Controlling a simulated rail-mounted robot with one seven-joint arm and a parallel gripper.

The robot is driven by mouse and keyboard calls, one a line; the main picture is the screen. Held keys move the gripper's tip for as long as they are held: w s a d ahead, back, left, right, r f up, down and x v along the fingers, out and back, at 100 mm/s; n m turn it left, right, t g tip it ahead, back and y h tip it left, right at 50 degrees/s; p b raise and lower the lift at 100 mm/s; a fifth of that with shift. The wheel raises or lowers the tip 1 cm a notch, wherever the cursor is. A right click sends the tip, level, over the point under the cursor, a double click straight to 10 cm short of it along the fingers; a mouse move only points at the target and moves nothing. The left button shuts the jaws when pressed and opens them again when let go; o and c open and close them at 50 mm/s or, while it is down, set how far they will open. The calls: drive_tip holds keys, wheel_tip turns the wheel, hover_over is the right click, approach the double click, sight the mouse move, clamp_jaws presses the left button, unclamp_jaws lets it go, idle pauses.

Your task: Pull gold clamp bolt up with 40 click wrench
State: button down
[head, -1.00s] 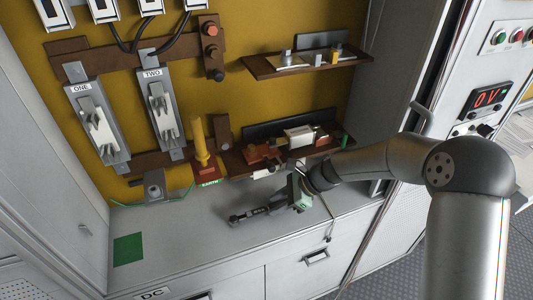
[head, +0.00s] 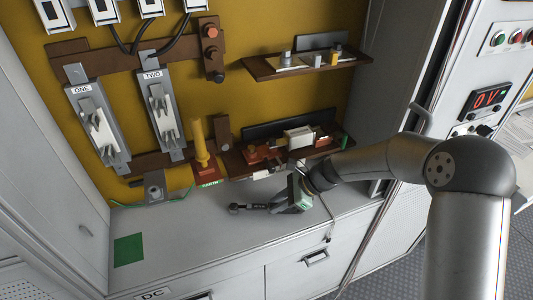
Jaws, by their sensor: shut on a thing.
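A dark wrench (head: 262,207) with a round head at its left end lies nearly level, low over the grey counter. My gripper (head: 290,198) is shut on its right end; the fingers are small and partly hidden. The wrench head is right of and a little lower in the picture than a grey clamp block (head: 154,190) with a green wire, and apart from it. I cannot tell which part is the gold clamp bolt. A small gold-coloured piece (head: 334,58) shows on the upper brown shelf, but it is too small to identify.
A yellow handle (head: 199,140) stands on a red-brown base behind the wrench. A lower brown shelf (head: 235,165) with several parts is close behind my gripper. The counter (head: 205,240) is clear in front, with a green square (head: 128,249) at left.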

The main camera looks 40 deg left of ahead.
wheel_tip(320, 180, up, 6)
drive_tip(key=p, duration=0.3)
drive_tip(key=shift+f, duration=0.2)
